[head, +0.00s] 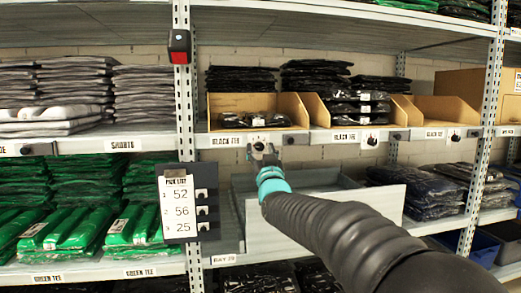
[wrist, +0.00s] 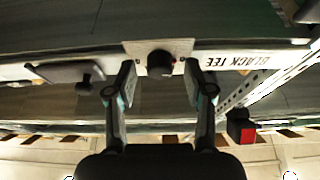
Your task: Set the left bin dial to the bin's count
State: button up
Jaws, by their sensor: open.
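The left bin (head: 216,106) is an open tan carton on the shelf with several black packs (head: 258,120) inside, too overlapped to count surely. Its dial (wrist: 160,62) is a dark round knob on a pale plate on the shelf's front rail, beside a "BLACK TEE" label (wrist: 243,61). My gripper (head: 262,152) is at this dial, largely covering it in the head view. In the wrist view my gripper (wrist: 160,78) is open, with one finger either side of the knob and gaps between. The dial's setting cannot be read.
The middle bin (head: 314,110) has its own dial (head: 371,140), and the right bin (head: 440,108) has another (head: 455,136). A pick list board (head: 178,212) reading 52, 56, 25 hangs left of my arm. A red-faced device (head: 180,47) is on the upright post.

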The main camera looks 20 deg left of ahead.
jog(key=shift+w, duration=0.1)
grip_shut()
jog(key=shift+a+m+b, duration=0.1)
jog(key=shift+m+b, duration=0.25)
jog(key=shift+m, duration=0.05)
jog(key=shift+m+h, duration=0.4)
jog(key=m+t+h+b, duration=0.1)
jog(key=m, duration=0.2)
jog(key=m+h, duration=0.2)
jog(key=m, duration=0.1)
jog(key=shift+a+r, duration=0.1)
jog(key=shift+r, duration=0.05)
jog(key=shift+m+h+p, duration=0.35)
jog(key=shift+m+h, duration=0.45)
jog(key=shift+m, duration=0.9)
